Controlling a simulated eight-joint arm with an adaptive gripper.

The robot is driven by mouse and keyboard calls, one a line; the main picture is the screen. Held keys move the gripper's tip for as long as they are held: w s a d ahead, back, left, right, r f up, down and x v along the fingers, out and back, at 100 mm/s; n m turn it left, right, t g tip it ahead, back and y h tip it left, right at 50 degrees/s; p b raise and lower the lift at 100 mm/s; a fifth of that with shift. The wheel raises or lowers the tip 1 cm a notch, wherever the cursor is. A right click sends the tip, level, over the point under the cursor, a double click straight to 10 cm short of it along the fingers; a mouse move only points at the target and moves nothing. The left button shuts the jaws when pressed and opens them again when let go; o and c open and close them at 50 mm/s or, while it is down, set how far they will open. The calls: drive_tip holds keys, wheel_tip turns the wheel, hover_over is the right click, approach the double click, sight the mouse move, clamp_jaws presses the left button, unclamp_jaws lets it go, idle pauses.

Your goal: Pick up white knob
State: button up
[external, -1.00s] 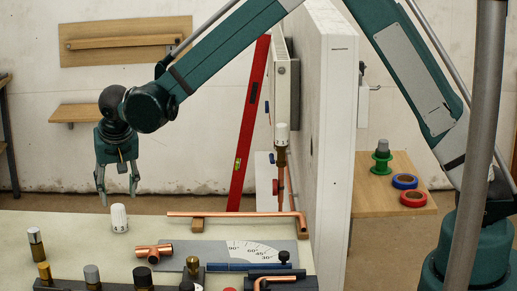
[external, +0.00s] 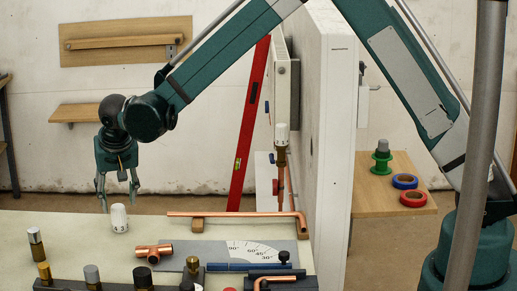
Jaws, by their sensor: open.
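The white knob (external: 119,218) stands upright on the pale bench top, near its back edge, with dark markings on its side. My gripper (external: 119,207) is open and empty, fingers pointing down, with the knob's top between or just behind the fingertips in the picture. I cannot tell from this view whether the fingers are around it in depth. Another white knob-like head (external: 281,133) sits on the valve beside the radiator.
A copper tee (external: 153,251) lies right of the knob. A long copper pipe (external: 235,214) rests on wooden blocks behind it. Several valve parts stand along the front, including a dark-and-brass one (external: 39,255). A white partition (external: 330,130) rises at right.

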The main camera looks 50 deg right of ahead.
sight(118, 206)
drive_tip(key=shift+x, duration=2.6)
drive_tip(key=shift+a, duration=0.1)
drive_tip(key=c, duration=1)
